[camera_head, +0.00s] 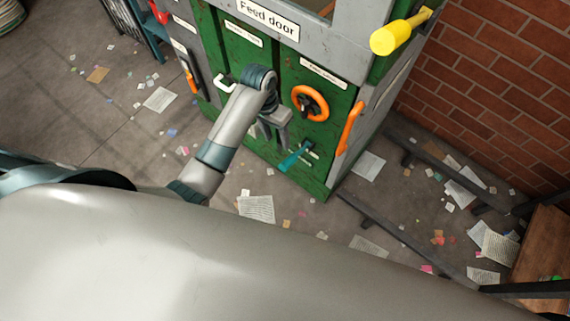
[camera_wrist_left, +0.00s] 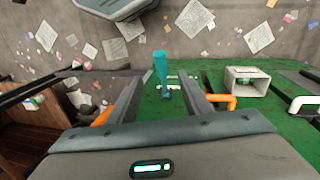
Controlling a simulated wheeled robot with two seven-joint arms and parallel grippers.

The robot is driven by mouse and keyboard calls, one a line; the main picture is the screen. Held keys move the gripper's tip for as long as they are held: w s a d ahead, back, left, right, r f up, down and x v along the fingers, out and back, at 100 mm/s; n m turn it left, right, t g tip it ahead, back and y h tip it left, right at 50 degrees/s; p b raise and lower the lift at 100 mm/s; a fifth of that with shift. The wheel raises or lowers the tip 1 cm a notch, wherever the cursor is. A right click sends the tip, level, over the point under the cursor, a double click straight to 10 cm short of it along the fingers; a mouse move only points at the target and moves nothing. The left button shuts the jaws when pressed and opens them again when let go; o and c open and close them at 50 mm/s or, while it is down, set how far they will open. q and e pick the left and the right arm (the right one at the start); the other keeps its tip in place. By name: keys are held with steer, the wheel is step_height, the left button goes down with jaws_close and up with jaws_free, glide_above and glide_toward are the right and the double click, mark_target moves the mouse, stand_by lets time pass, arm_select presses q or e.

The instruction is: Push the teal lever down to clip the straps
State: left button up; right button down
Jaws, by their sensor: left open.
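The teal lever (camera_head: 295,159) sticks out low on the front of the green machine (camera_head: 237,58), under the orange handwheel. In the left wrist view the teal lever (camera_wrist_left: 161,68) stands between the two finger lines, its free end beyond the tips. My left gripper (camera_head: 276,126) is open and holds nothing. In the head view it is just above and left of the lever, close to the green panel. I cannot tell whether a finger touches the lever. The straps are not clearly visible. My right gripper is not in view.
The orange handwheel (camera_head: 310,103) is right beside my gripper. A white handle (camera_head: 225,82) is to its left, an orange handle (camera_head: 350,128) on the machine's right side, and a yellow lever (camera_head: 400,34) higher up. Scattered papers (camera_head: 257,208) lie on the floor. A brick wall (camera_head: 500,80) stands right.

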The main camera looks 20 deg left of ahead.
mark_target(284, 163)
arm_select(q)
steer(key=shift+f, duration=0.1)
steer(key=d+f, duration=0.1)
steer(key=f, duration=0.4)
steer(key=d+f, duration=0.1)
steer(key=f, duration=0.5)
steer(key=s+d+f+p, duration=0.1)
steer(key=f, duration=0.5)
steer(key=shift+r, duration=0.1)
jaws_close()
